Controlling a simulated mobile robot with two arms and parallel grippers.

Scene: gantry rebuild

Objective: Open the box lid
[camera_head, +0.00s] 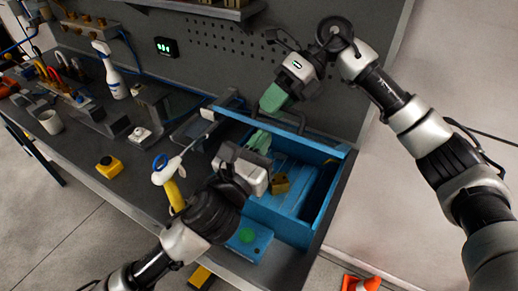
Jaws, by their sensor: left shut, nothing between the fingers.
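A blue box (287,228) stands at the right end of the dark bench. I see down into its blue interior, where a small yellow piece (280,183) lies. A blue bar (300,140) runs along its far side; I cannot tell whether it is rim or lid. My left gripper (258,142) is over the box's left part, its green fingertips shut and empty, near the far side. My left arm hides the box's left side. My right gripper (273,98) is above and beyond the far side, green fingertips pointing down; I cannot tell whether they are parted.
A white-handled tool (165,172) with a yellow part is close left of my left gripper. A yellow button box (109,167), white cup (51,122) and spray bottle (110,72) stand farther left. A perforated panel (215,45) backs the bench. An orange cone (362,284) stands on the floor.

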